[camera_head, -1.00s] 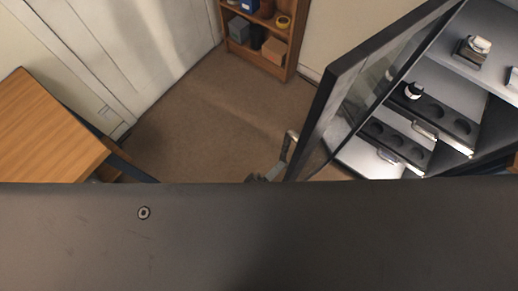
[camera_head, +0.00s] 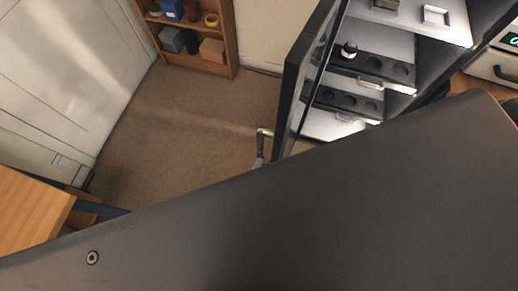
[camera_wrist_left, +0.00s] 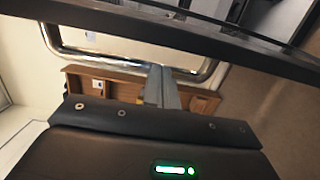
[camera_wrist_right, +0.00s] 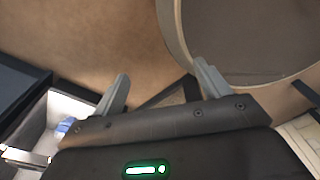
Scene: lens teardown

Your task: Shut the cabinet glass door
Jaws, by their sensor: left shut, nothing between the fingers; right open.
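The cabinet (camera_head: 398,20) stands at the top right of the head view with shelves and trays showing. Its dark-framed glass door (camera_head: 292,95) is ajar and seen nearly edge-on. A metal loop handle (camera_head: 266,133) sticks out from the door's left side. My left gripper (camera_head: 259,163) is just below it, mostly hidden by a dark shape. In the left wrist view my left fingers (camera_wrist_left: 155,72) are together and empty, overlapping the handle loop (camera_wrist_left: 212,62); contact is unclear. The door frame (camera_wrist_left: 190,42) crosses above. My right gripper (camera_wrist_right: 163,85) is open and empty, away from the door.
A wooden bookshelf (camera_head: 228,45) with small boxes stands at the back. A wooden table (camera_head: 28,210) is at the left. Open carpet (camera_head: 180,125) lies between. A large dark shape covers the bottom of the head view. A round grey surface (camera_wrist_right: 250,35) shows in the right wrist view.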

